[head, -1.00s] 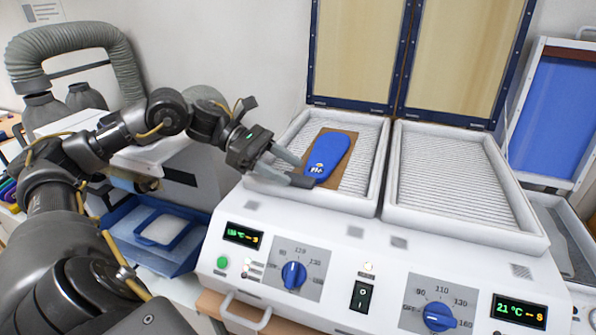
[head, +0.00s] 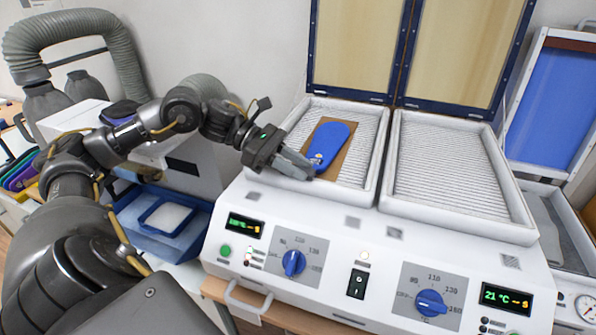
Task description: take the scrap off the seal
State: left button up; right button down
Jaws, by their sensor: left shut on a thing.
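My left gripper (head: 310,169) is shut at the front left part of the left heating tray (head: 368,190), low over its pale rim, which is the seal. Its fingers lie together beside the near end of the blue insole. The scrap is not clearly visible; what the jaws hold is hidden between the fingers. The blue insole (head: 331,143) lies on a brown board (head: 351,160) inside the left tray. My right gripper is out of view.
The right tray (head: 458,165) is empty, with its ribbed bed bare. Both lids (head: 350,45) stand open behind. Knobs (head: 294,262) and displays line the front panel. A blue bin (head: 160,228) sits at left. A blue-faced frame (head: 553,110) stands at right.

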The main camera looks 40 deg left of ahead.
pick_arm(q)
jog(key=shift+r, duration=0.1)
jog(key=shift+r+b, duration=0.55)
jog(key=shift+b, duration=0.15)
jog(key=s+a+r+b, duration=0.7)
jog(key=s+r+b, duration=0.4)
jog(key=s, duration=0.1)
jog(key=shift+r, duration=0.35)
